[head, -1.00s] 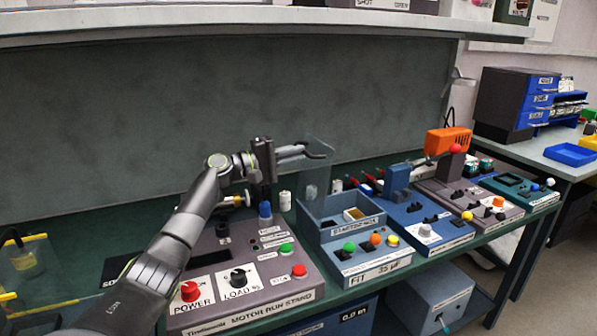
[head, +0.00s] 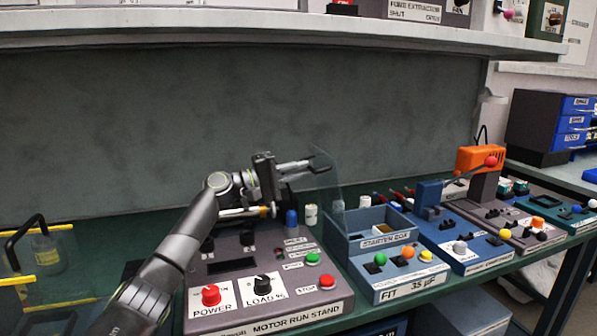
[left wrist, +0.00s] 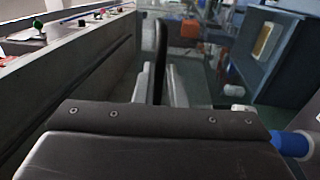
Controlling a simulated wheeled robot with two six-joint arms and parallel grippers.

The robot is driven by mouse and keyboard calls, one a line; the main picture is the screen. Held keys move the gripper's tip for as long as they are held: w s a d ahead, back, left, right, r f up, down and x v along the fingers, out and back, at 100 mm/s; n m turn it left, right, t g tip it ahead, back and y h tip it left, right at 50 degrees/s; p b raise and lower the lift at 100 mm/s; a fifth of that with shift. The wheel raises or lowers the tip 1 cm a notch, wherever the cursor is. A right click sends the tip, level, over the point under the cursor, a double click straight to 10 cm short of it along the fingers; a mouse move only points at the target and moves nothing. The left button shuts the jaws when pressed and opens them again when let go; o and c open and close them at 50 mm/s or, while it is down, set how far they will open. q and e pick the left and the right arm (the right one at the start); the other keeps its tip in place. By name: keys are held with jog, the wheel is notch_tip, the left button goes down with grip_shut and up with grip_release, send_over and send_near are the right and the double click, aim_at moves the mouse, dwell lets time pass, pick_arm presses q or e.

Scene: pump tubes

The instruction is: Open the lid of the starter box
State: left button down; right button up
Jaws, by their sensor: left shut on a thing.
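The starter box (head: 375,268) is a blue-grey box on the bench, with an open-topped bin behind its green, orange and yellow buttons. Its clear lid (head: 328,192) stands raised at the bin's left side, leaning up and faint against the dark wall. My left gripper (head: 322,162) is at the lid's upper edge and shut on it; the exact contact is hard to see. In the left wrist view, the gripper's fingers (left wrist: 160,82) are close together, with the open bin (left wrist: 272,48) at the right. My right gripper is not in view.
The motor run stand (head: 330,302) with red and black knobs lies below my left arm. Other blue and grey stations stand to the right, with an orange device (head: 482,158). A shelf (head: 300,38) runs overhead. A clear case (head: 55,262) is at the left.

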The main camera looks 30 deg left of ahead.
pick_arm(q)
jog(key=shift+d+f, duration=0.1)
jog(key=shift+f, duration=0.4)
jog(key=c, duration=1.8)
grip_release()
jog(key=o, duration=0.3)
jog(key=shift+w+d, duration=0.25)
jog(key=shift+w, duration=0.05)
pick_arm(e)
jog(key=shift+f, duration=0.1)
